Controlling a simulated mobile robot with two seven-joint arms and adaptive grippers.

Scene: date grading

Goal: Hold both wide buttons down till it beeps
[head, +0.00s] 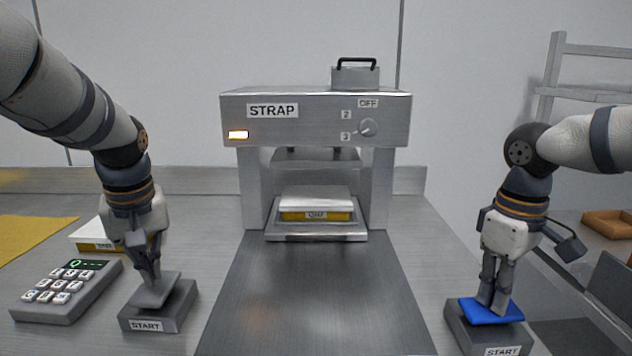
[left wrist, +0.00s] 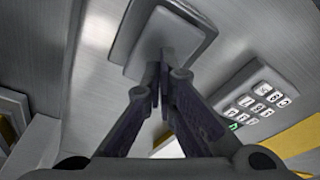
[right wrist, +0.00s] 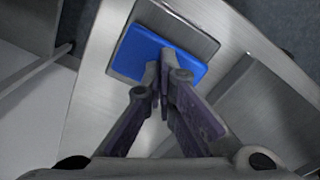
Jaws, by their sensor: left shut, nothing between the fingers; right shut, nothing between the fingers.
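The left START button (head: 178,291) has a wide grey top on a grey box and stands left of the strapping machine. My left gripper (head: 154,284) is shut and empty, its fingertips at the grey top; the left wrist view shows the tips over the pad (left wrist: 135,40). The right START button (head: 491,311) has a wide blue top. My right gripper (head: 494,308) is shut and empty with its tips at the blue top, also seen in the right wrist view (right wrist: 140,50). Whether either top is pressed in, I cannot tell.
A keypad (head: 67,291) sits far left. The metal strip in the middle is clear.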

